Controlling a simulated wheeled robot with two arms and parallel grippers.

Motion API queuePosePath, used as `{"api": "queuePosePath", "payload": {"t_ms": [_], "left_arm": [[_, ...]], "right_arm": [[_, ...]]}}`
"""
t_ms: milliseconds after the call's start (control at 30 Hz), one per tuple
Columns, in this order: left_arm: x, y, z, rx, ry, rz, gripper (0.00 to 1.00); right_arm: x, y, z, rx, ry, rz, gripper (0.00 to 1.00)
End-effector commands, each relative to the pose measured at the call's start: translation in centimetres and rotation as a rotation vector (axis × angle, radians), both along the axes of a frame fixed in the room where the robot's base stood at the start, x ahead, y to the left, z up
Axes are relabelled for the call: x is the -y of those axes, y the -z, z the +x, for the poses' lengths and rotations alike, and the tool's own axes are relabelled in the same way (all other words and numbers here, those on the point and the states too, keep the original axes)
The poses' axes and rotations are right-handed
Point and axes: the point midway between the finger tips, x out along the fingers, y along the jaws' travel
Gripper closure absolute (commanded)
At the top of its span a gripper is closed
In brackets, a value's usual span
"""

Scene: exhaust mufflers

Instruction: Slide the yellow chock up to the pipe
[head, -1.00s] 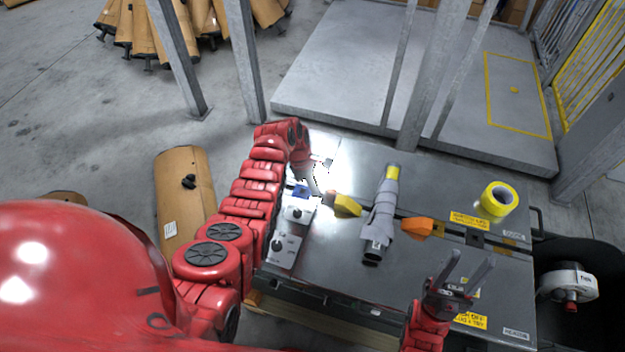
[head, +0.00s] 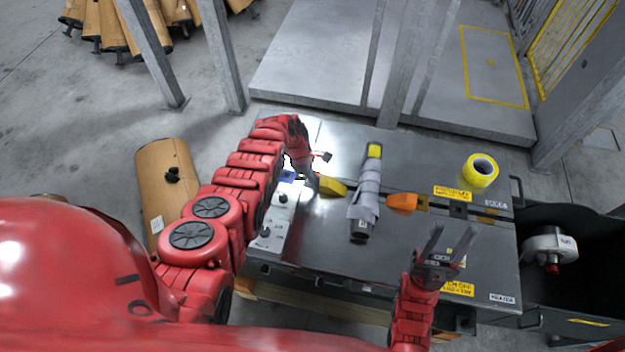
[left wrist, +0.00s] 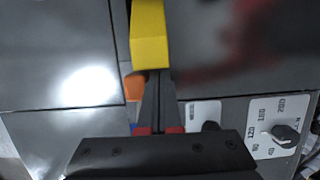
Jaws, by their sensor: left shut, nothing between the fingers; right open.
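The yellow chock (head: 333,188) lies on the dark metal table, left of the grey pipe (head: 368,190). A narrow gap seems to separate its tip from the pipe. The pipe has a yellow end at the back and lies lengthwise. My left gripper (head: 316,184) is shut and empty, low at the chock's left end. In the left wrist view the chock (left wrist: 150,42) lies just beyond the closed fingertips (left wrist: 159,74); I cannot tell whether they touch it. My right gripper (head: 442,247) is open and empty above the table's front right.
An orange chock (head: 402,203) lies right of the pipe. A yellow tape roll (head: 480,170) sits at the back right. A switch panel (head: 270,226) is at the table's left, near my left arm. Posts stand behind the table.

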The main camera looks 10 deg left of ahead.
Motion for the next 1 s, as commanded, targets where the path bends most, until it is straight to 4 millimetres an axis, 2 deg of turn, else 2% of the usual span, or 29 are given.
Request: {"api": "queuePosePath", "payload": {"t_ms": [167, 433, 567, 1000], "left_arm": [[0.5, -0.1, 0.0, -0.001, 0.001, -0.001, 1.00], [4.3, 0.1, 0.0, -0.003, 0.003, -0.002, 1.00], [5.4, 0.0, 0.1, 0.000, 0.001, -0.001, 1.00], [5.0, 0.1, 0.1, 0.000, -0.001, 0.000, 1.00]], "right_arm": [[0.0, -0.1, 0.0, 0.000, 0.000, 0.000, 0.50], [0.0, 0.2, 0.0, 0.000, 0.000, 0.000, 0.50], [0.0, 0.4, 0.0, 0.000, 0.000, 0.000, 0.50], [0.0, 0.5, 0.0, 0.000, 0.000, 0.000, 0.50]]}}
